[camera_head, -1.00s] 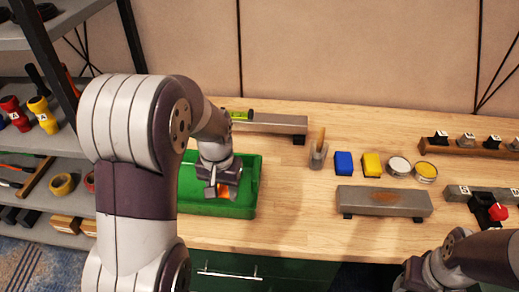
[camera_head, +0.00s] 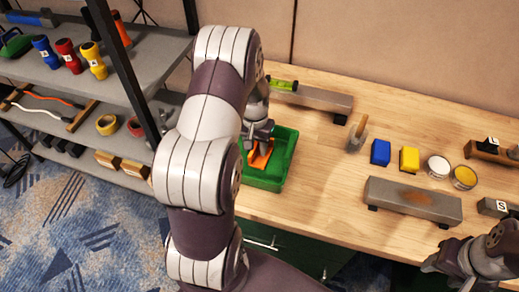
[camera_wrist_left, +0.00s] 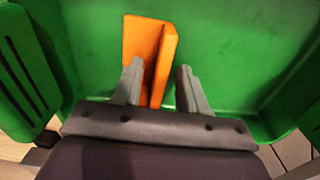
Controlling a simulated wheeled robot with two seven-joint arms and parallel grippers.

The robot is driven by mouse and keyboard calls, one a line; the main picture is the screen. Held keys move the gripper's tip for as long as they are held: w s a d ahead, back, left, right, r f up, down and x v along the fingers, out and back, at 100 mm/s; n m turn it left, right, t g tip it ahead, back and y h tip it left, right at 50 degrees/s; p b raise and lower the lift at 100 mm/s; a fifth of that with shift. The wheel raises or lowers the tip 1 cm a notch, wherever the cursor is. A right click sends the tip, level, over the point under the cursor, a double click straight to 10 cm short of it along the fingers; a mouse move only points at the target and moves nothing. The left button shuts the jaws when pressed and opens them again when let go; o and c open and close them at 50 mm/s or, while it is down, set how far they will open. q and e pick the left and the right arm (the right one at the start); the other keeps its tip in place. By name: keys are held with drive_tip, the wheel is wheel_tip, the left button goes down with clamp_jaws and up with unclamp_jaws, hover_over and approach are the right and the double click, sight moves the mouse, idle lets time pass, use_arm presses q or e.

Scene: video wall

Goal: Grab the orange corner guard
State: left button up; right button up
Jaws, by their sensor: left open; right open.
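The orange corner guard (camera_head: 260,154) lies in the green tray (camera_head: 284,163) on the workbench. In the left wrist view the guard (camera_wrist_left: 150,50) is an angled piece with two flat faces, near the middle of the tray floor (camera_wrist_left: 225,45). My left gripper (camera_wrist_left: 160,80) is open, low inside the tray, with its two fingers on either side of the guard's upright flange. The left finger overlaps the guard in the picture; I cannot tell whether it touches. My right gripper (camera_head: 440,262) is at the lower right in the head view, away from the tray, its fingertips hardly visible.
The bench holds a grey block (camera_head: 413,199), a blue block (camera_head: 380,152), a yellow block (camera_head: 409,159), round tins (camera_head: 464,177) and a grey bar (camera_head: 315,95) behind the tray. A shelf rack (camera_head: 120,85) stands to the left. The bench front is clear.

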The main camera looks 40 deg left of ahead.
use_arm(q)
clamp_jaws()
